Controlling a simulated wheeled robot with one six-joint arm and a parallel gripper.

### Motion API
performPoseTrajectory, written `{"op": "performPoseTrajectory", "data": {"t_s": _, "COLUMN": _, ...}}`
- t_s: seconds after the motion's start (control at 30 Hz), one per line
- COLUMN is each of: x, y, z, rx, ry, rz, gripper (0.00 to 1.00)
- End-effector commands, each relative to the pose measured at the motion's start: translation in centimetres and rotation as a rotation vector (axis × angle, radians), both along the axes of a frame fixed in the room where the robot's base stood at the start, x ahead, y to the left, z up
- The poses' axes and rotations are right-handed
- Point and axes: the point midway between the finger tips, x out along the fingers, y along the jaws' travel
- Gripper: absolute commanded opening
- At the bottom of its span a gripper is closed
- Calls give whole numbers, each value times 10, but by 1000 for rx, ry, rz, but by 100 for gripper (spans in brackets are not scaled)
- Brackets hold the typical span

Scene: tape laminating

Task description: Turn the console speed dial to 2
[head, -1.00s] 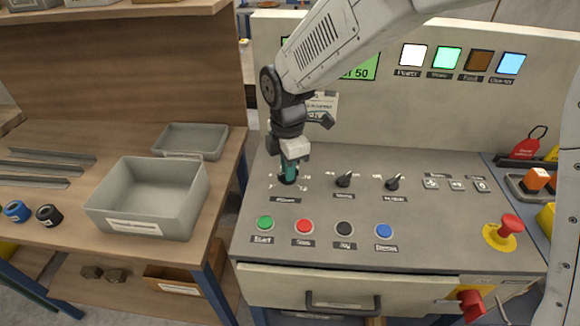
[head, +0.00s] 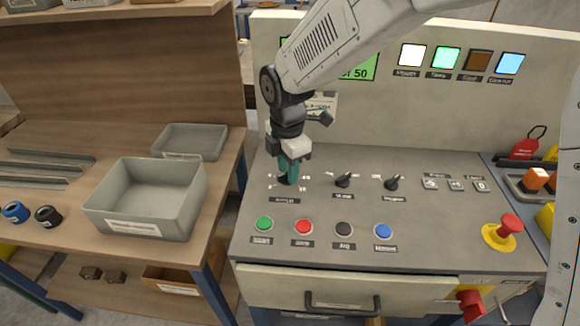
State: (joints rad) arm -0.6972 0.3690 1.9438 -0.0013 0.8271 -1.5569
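The console (head: 430,230) is a grey sloped panel with three black dials in a row. My gripper (head: 287,178) points down over the leftmost dial (head: 285,181), with its teal fingers at the dial. The fingers and wrist cover most of this dial, so its pointer cannot be read. The fingers look close around the knob, but whether they grip it cannot be told. The number marks around it are too small to read. The middle dial (head: 343,180) and the right dial (head: 393,183) are in plain view.
Green, red, black and blue buttons (head: 303,227) line the panel's front. A red emergency stop (head: 510,225) is at the right. A screen (head: 362,66) and lit lamps (head: 446,57) are on the upright back. Grey bins (head: 150,200) stand on the wooden bench at left.

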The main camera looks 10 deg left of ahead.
Motion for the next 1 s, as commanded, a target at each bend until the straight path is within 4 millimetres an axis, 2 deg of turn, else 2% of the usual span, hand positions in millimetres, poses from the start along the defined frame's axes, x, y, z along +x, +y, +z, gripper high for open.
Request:
{"op": "performPoseTrajectory", "data": {"t_s": 0.17, "x": -1, "y": 1, "z": 1, "rx": -1, "ry": 1, "rz": 1, "gripper": 32}}
{"op": "performPoseTrajectory", "data": {"t_s": 0.27, "x": 0, "y": 1, "z": 8, "rx": 2, "ry": -1, "rz": 1, "gripper": 32}}
{"op": "performPoseTrajectory", "data": {"t_s": 0.6, "x": 0, "y": 1, "z": 63, "rx": 1, "ry": -2, "rz": 0, "gripper": 32}}
{"op": "performPoseTrajectory", "data": {"t_s": 0.7, "x": 0, "y": 1, "z": 73, "rx": 0, "ry": 0, "rz": 0, "gripper": 32}}
{"op": "performPoseTrajectory", "data": {"t_s": 1.0, "x": 0, "y": 0, "z": 78, "rx": -1, "ry": 1, "rz": 0, "gripper": 32}}
